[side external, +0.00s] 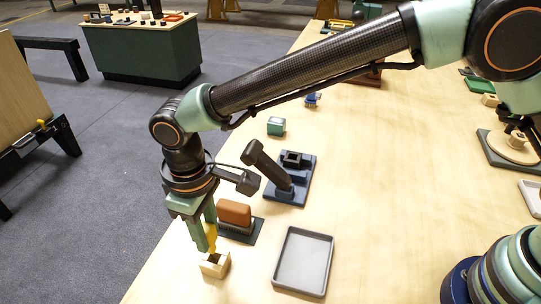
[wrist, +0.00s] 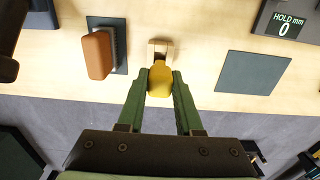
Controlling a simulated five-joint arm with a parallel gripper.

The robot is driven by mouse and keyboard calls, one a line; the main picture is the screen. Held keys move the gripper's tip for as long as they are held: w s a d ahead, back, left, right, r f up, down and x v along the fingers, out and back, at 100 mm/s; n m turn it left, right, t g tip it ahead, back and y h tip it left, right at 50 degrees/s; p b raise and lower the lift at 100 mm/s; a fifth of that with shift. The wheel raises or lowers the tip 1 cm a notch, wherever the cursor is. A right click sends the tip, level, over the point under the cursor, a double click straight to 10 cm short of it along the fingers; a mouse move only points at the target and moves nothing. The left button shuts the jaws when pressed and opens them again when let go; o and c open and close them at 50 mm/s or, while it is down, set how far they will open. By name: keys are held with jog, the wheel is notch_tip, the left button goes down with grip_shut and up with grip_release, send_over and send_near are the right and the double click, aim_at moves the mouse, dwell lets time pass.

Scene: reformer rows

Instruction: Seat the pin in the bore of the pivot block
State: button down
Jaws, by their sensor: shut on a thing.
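The yellow pin (side external: 211,242) is held upright between the green fingers of my gripper (side external: 207,237). The pale wooden pivot block (side external: 215,266) stands on the table directly below, with a dark opening in its top. The pin's lower end is at or just above that opening; I cannot tell whether it has entered. In the wrist view the yellow pin (wrist: 160,80) sits between my gripper's fingertips (wrist: 160,84) and hides part of the pivot block (wrist: 161,46) behind it.
An orange-brown block on a dark bristled base (side external: 235,214) stands close behind my gripper. A grey tray (side external: 303,262) lies to the right. A dark blue device with a black lever (side external: 268,165) stands farther back. The table's edge is near on the left.

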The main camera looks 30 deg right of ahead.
jog(key=shift+r, duration=0.25)
